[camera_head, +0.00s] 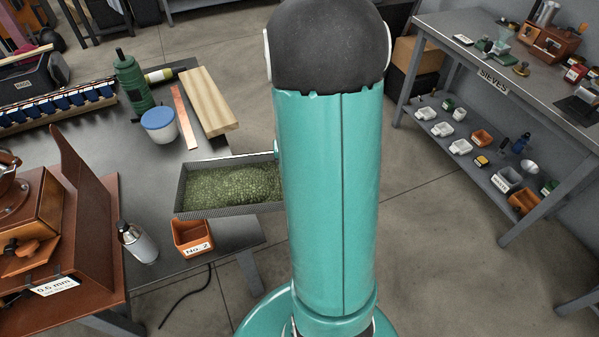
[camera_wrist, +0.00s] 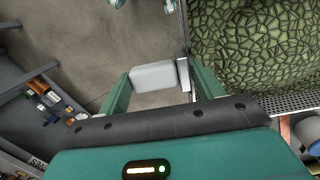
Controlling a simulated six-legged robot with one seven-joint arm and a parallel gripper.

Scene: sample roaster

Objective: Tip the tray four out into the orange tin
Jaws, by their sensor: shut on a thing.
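A dark grey rectangular tray (camera_head: 226,212) holds a layer of green beans (camera_head: 232,187) and looks roughly level. It is at the table's right edge, and my arm hides its right end. In the wrist view the beans (camera_wrist: 255,45) fill the right side, beside the tray's pale wall (camera_wrist: 185,75). My gripper (camera_wrist: 156,77) is shut on the tray at its side; the head view hides the grip. No number four shows on the tray. The orange tin (camera_head: 190,236), labelled "No. 2", stands upright on the table just in front of the tray, partly overlapped by it.
A brown machine (camera_head: 60,230) and a silver bottle (camera_head: 137,242) stand left of the tin. A wooden block (camera_head: 207,100), a copper strip (camera_head: 184,116), a blue-lidded tub (camera_head: 159,126) and a green flask (camera_head: 132,85) are behind the tray. A sieve bench (camera_head: 480,75) stands right.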

